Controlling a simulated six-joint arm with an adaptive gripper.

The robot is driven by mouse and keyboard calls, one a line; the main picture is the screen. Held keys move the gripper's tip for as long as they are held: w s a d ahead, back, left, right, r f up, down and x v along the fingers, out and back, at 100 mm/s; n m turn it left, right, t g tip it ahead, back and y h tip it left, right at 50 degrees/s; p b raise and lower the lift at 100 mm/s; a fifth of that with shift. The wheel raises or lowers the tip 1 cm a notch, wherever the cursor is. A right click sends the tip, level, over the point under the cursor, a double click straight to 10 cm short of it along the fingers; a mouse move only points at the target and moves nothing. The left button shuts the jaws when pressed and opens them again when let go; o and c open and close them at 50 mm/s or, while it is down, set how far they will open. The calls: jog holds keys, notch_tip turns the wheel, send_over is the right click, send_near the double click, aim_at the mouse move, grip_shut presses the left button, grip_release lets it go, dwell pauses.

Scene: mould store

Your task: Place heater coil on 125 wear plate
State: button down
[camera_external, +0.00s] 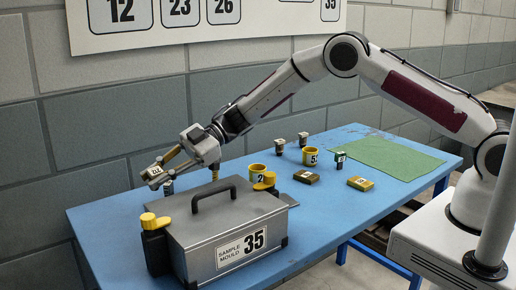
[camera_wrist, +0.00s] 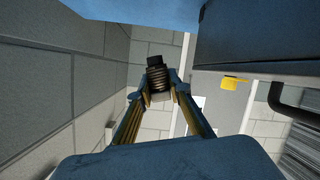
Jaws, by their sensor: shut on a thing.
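My gripper (camera_wrist: 158,92) is shut on the heater coil (camera_wrist: 158,77), a dark-capped piece with ribbed, brass-toned windings, held between the fingertips in the wrist view. In the external view my gripper (camera_external: 163,168) is at the table's far left, behind and left of the grey case, above the blue top. A pale numbered face shows at the fingertips there, too small to read. Two flat labelled blocks, a brown one (camera_external: 306,178) and a yellow one (camera_external: 360,184), lie right of the case. I cannot read which, if either, is the 125 wear plate.
The grey Sample Mould 35 case (camera_external: 225,235) with a raised handle and yellow latches fills the table's front left. A green mat (camera_external: 385,154) lies bare at the right.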

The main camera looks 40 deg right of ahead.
jog(key=w+d+r+m+t, duration=0.2)
jog(key=w+d, duration=0.5)
jog(key=d, duration=0.4)
jog(key=w+d+r+m+t, duration=0.1)
jog(key=w+d+m+t, duration=0.1)
jog(key=w+d, duration=0.6)
jog(key=s+d+m+t+h, duration=0.2)
jog(key=s+d+m+t, duration=0.1)
jog(key=d, duration=2.3)
jog(key=s+d+f+m+t, duration=0.1)
jog(key=s+d+f+m, duration=0.15)
jog(key=s+d, duration=1.35)
jog(key=s+a+r+g, duration=0.1)
jog(key=s+a+g, duration=0.1)
jog(key=s, duration=1.2)
jog(key=shift+a+n+g+y, duration=0.3)
jog(key=shift+a+n+y, duration=0.15)
jog(key=shift+a, duration=0.1)
